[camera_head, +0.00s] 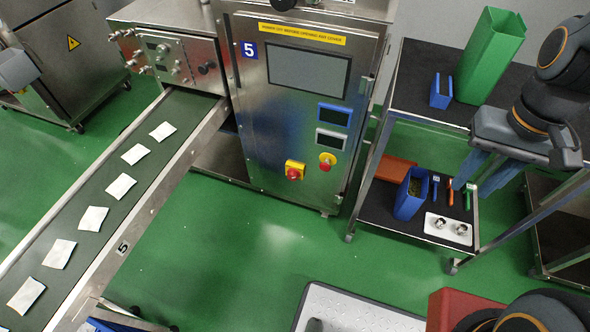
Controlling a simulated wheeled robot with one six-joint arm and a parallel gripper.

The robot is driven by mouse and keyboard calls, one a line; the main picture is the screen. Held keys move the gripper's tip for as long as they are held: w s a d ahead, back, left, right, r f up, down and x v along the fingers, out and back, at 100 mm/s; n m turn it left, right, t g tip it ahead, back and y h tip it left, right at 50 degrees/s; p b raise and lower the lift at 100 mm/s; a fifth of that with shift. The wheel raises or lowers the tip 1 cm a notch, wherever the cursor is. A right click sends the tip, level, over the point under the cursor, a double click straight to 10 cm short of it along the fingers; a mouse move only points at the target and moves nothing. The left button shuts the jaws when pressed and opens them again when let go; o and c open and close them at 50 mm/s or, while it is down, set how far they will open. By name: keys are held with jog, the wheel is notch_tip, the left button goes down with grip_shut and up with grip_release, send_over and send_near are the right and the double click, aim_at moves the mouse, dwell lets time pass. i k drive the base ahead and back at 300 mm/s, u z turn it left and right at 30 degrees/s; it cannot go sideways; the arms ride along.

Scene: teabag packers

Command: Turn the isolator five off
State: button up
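The steel machine (325,185) with a blue "5" plate (249,50) stands in the centre. Low on its front is a square yellow plate with a red knob (293,173), which looks like a rotary isolator; its handle angle is too small to read. Just to its upper right is a round yellow control with a red centre (327,161), like a stop button. My gripper (483,180) is at the right, pointing down in front of the steel cart, well away from both controls. Its two bluish fingers are apart, with nothing visible between them.
A conveyor (110,225) carrying several white teabags runs along the left. The cart (420,112) right of the machine holds a green bin (489,55), blue containers and small tools. Green floor (235,245) is clear before the machine. A grey speckled surface (350,310) lies at the bottom.

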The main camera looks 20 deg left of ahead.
aim_at(293, 175)
jog(key=u, duration=1.1)
jog(key=k, duration=0.5)
jog(key=z, duration=0.6)
jog(key=k, duration=0.75)
jog(key=u, duration=0.15)
jog(key=i, duration=0.7)
jog(key=u, duration=0.55)
